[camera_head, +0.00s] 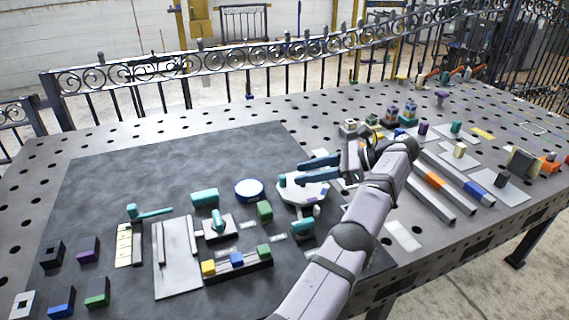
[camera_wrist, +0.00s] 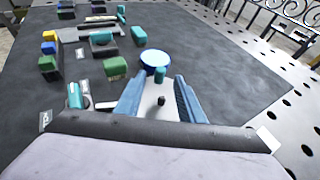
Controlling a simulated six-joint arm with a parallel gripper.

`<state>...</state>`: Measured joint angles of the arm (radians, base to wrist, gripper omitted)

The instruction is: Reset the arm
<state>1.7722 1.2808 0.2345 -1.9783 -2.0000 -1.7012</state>
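My gripper (camera_head: 318,167) is above the right part of the dark mat (camera_head: 110,175), with its two blue fingers spread apart. In the wrist view my gripper (camera_wrist: 160,95) is open, and nothing is clamped between the fingers. A white disc-like fixture (camera_head: 300,190) with a teal peg lies beneath the gripper. The teal peg (camera_wrist: 160,75) shows between the fingers in the wrist view, but appears to stand below them. My arm reaches in from the bottom of the head view, and covers part of the table.
A blue-rimmed round dish (camera_head: 249,190) and a green block (camera_head: 265,211) are left of the gripper. A tray with yellow, blue and green blocks (camera_head: 237,261) is nearer. Long bars (camera_head: 432,180) lie right of my arm. An ornate metal fence (camera_head: 230,60) runs behind the table. The mat's back left is clear.

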